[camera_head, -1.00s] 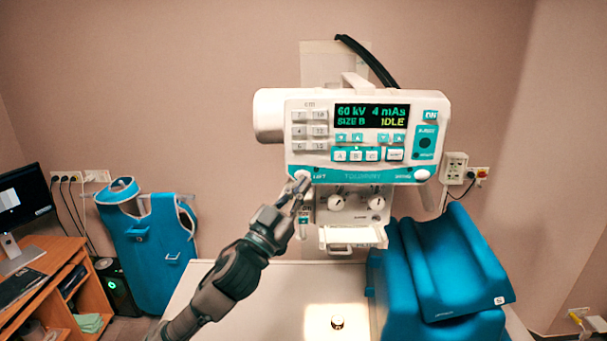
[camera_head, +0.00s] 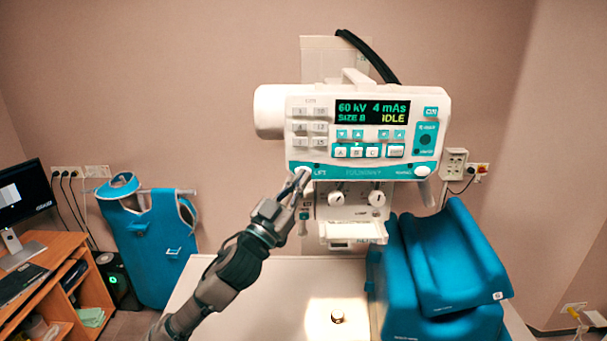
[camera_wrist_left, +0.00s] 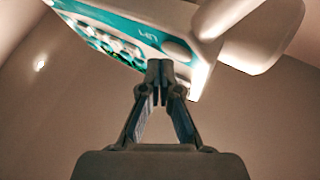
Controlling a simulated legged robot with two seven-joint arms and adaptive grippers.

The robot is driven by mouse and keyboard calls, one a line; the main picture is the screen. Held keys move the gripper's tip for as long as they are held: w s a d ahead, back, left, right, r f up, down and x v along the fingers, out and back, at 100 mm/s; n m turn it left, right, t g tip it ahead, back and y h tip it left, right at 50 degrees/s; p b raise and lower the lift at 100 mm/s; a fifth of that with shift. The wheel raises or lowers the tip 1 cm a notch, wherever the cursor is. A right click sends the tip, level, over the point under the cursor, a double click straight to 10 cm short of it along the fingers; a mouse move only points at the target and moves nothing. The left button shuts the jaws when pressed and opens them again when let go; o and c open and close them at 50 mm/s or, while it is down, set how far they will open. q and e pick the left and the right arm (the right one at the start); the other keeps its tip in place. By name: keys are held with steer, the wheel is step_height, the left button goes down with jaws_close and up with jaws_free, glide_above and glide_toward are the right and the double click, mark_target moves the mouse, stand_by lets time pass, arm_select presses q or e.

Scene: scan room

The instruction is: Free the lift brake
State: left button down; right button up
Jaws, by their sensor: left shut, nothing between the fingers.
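The white X-ray head (camera_head: 365,135) hangs over the table, its display reading 60 kV, 4 mAs, SIZE B and IDLE. In the left wrist view the closed fingertips (camera_wrist_left: 160,68) lie just below the panel's lower edge, near the LIFT label (camera_wrist_left: 146,36). Whether they touch cannot be told. My right gripper is not in view.
Blue foam cushions (camera_head: 450,262) sit on the right of the pale table (camera_head: 270,290). A small round object (camera_head: 338,316) lies in the lit patch. A blue lead apron (camera_head: 160,250) and a wooden desk (camera_head: 75,262) stand at the left.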

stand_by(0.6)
arm_select(q)
steer(key=shift+w+r+p, duration=0.15)
steer(key=shift+w+p, duration=0.15)
steer(key=shift+p, duration=0.05)
steer(key=shift+w, duration=0.2)
steer(key=shift+s, duration=0.55)
steer(key=s, duration=0.6)
steer(key=shift+b, duration=0.35)
